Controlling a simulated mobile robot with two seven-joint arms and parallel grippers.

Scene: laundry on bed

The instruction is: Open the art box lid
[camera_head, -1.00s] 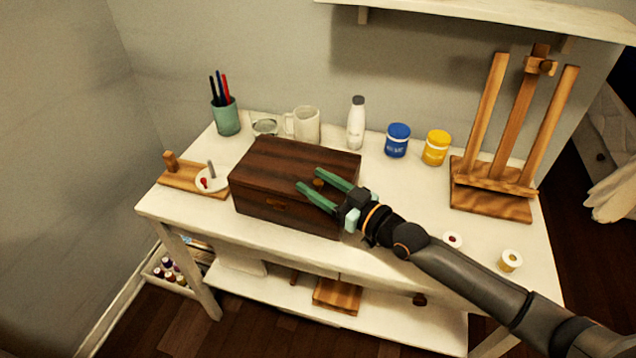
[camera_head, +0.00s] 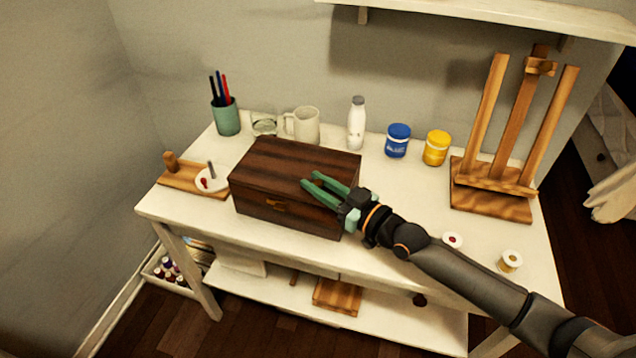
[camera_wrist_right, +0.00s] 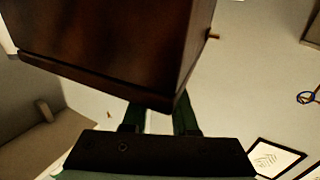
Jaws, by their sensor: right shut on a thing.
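The art box (camera_head: 262,206) is a dark brown wooden chest on the white table. My right gripper (camera_head: 311,177) reaches in from the right over the lid's right part. Its green fingers are shut on the lid's small knob, which they now hide. In the right wrist view the dark box (camera_wrist_right: 110,40) fills the upper left, close to the fingers (camera_wrist_right: 158,120). My left gripper is not in view.
A mug (camera_head: 304,126), a glass jar (camera_head: 264,126) and a white bottle (camera_head: 356,124) stand behind the box. Blue (camera_head: 398,141) and yellow (camera_head: 436,148) paint jars and an easel (camera_head: 492,200) stand to the right. A wooden board with a palette dish (camera_head: 208,180) lies left.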

